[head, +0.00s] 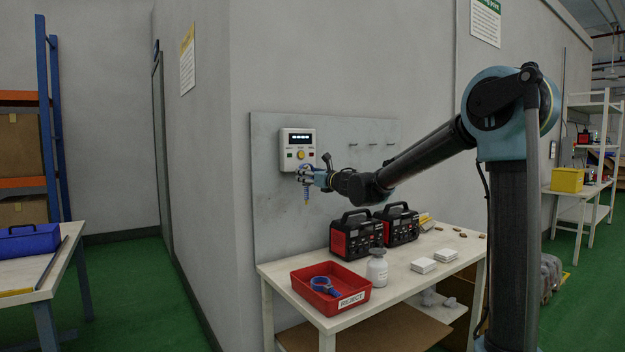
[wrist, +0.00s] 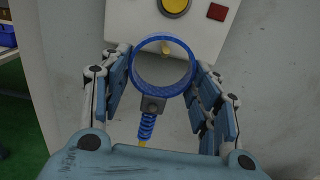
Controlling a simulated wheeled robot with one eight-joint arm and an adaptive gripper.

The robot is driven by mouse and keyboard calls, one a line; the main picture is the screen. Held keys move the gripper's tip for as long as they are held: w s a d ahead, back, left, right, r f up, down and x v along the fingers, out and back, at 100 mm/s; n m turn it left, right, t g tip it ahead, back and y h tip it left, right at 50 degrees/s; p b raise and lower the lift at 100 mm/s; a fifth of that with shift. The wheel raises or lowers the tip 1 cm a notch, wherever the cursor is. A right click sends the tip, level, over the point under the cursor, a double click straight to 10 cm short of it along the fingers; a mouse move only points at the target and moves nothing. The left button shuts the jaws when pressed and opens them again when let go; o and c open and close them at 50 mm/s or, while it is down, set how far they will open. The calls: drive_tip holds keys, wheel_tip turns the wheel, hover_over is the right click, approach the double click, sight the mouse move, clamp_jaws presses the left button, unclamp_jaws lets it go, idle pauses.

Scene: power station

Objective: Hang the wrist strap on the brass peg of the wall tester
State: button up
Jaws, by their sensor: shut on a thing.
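The wall tester (head: 297,142) is a white box on a grey panel, with a display, a yellow button (wrist: 175,5) and a red patch. My gripper (head: 308,176) is just below it. The wrist strap (wrist: 135,72) is a blue ring with a dark clasp and a coiled blue cord hanging down. My gripper (wrist: 160,85) is shut on the ring, with fingers on its left and right sides. The brass peg (wrist: 165,48) shows inside the ring's opening, near its top. I cannot tell whether the ring is around the peg or in front of it.
Below, a table holds a red REJECT tray (head: 301,293) with another blue strap (head: 325,287) in it. A white bottle (head: 377,268), two red-black units (head: 356,235) and white boxes stand beside it.

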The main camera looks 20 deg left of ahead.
drive_tip(key=shift+w+a+f, duration=0.45)
drive_tip(key=shift+w+a, duration=0.1)
drive_tip(key=shift+a, duration=0.1)
idle(0.5)
drive_tip(key=o, duration=1.1)
drive_tip(key=shift+c, duration=0.2)
